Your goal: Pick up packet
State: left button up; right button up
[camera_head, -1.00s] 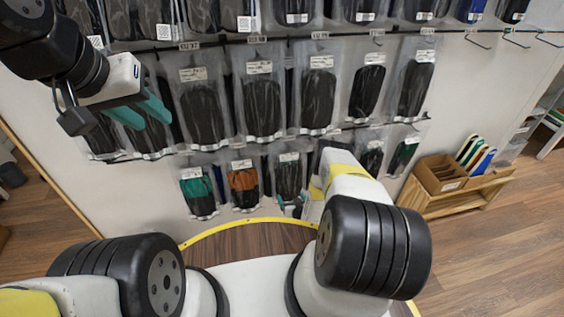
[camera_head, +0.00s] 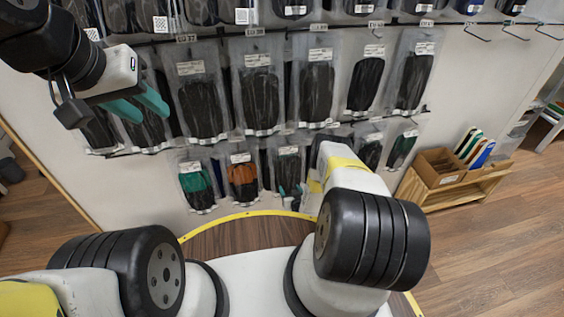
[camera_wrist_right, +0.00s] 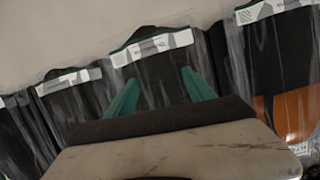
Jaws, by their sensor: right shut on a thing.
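Clear packets with dark insoles hang in rows on the wall rack, with white labels on them. In the bottom row a packet (camera_head: 289,168) hangs right at my right gripper (camera_head: 291,193), which is partly hidden behind my arm. In the right wrist view the teal fingers of my right gripper (camera_wrist_right: 161,92) lie either side of a dark packet (camera_wrist_right: 160,68) with a white label strip, and are shut on it. My left gripper (camera_head: 139,105) is open and empty at upper left, in front of the hanging packets.
A green packet (camera_head: 196,183) and an orange packet (camera_head: 242,182) hang to the left in the bottom row. A wooden stand (camera_head: 455,192) with a cardboard box (camera_head: 438,166) and upright coloured insoles is at right. Some hooks at upper right are empty.

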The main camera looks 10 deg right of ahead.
jog(key=shift+r, duration=0.6)
jog(key=s+d, duration=0.1)
jog(key=s, duration=1.7)
jog(key=shift+r, duration=0.1)
